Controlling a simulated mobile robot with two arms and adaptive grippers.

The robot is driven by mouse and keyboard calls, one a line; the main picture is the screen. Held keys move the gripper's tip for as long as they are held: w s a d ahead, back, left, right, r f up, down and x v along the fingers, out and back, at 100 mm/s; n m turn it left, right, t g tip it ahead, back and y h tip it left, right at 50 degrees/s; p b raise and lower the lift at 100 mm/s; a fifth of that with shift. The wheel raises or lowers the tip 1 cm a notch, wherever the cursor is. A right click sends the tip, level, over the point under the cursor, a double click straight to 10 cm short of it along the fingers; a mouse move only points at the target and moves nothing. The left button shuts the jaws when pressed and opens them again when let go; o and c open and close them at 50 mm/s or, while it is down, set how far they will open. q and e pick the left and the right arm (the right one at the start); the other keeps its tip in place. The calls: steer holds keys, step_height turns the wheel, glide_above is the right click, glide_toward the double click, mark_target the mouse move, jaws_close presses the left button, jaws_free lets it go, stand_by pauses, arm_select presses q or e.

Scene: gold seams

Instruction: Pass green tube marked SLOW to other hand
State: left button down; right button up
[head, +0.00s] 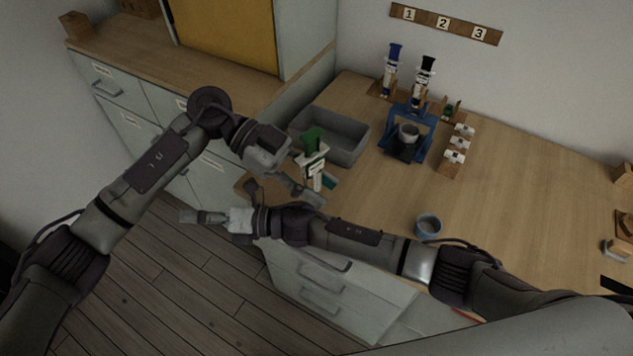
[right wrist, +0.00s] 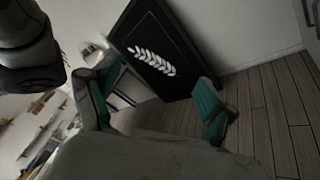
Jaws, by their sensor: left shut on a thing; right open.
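The green tube (head: 314,139) has a green top and a pale labelled body; the lettering is too small to read. It is upright in the head view, in front of the grey bin near the counter's left edge. My left gripper (head: 316,182) is shut on its lower part, partly hiding it. My right gripper (head: 218,203) is open and empty, to the left of and below the tube, pointing away from it over the floor. Its spread teal-padded fingers show in the right wrist view (right wrist: 155,100) with nothing between them. The tube does not show there.
A grey bin (head: 345,150) stands behind the tube. Blue (head: 391,70) and black (head: 424,85) tubes, a blue stand (head: 426,145) and white-labelled blocks (head: 457,156) are further back. The wooden counter's (head: 540,200) middle is clear.

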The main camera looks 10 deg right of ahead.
steer(key=s+a+f+m+t, duration=0.2)
steer(key=s+m, duration=0.5)
steer(key=s, duration=0.3)
steer(key=d+f+m+t+h, duration=0.1)
steer(key=d+f+m+h, duration=0.3)
steer(key=f, duration=0.5)
steer(key=d+f+m+t+h, duration=0.2)
steer(key=d+f+m, duration=0.4)
steer(key=f, duration=0.2)
steer(key=s+d+f+m+g+h, duration=0.1)
steer(key=s+d+f+m+h, duration=0.2)
steer(key=d+f, duration=0.5)
steer(key=s+d+f+m+g+h, duration=0.1)
steer(key=s+d+f+m+h, duration=0.1)
steer(key=s+d+f+m, duration=0.4)
steer(key=s+d+f+m+g+h, duration=0.1)
steer(key=s+d+f+m+h, duration=0.2)
steer(key=s+d+f, duration=0.35)
steer(key=s+d+f+m+g+h, duration=0.2)
steer(key=s+d+f, duration=0.1)
steer(key=d+f, duration=0.55)
steer(key=s+d+m+g, duration=0.1)
steer(key=s+m, duration=0.2)
steer(key=s, duration=0.2)
steer(key=s+d+f+m+g+h, duration=0.1)
steer(key=s+d+m+g, duration=0.1)
steer(key=s, duration=0.4)
steer(key=shift+s+d+f+m+h, duration=0.3)
steer(key=shift+m, duration=0.1)
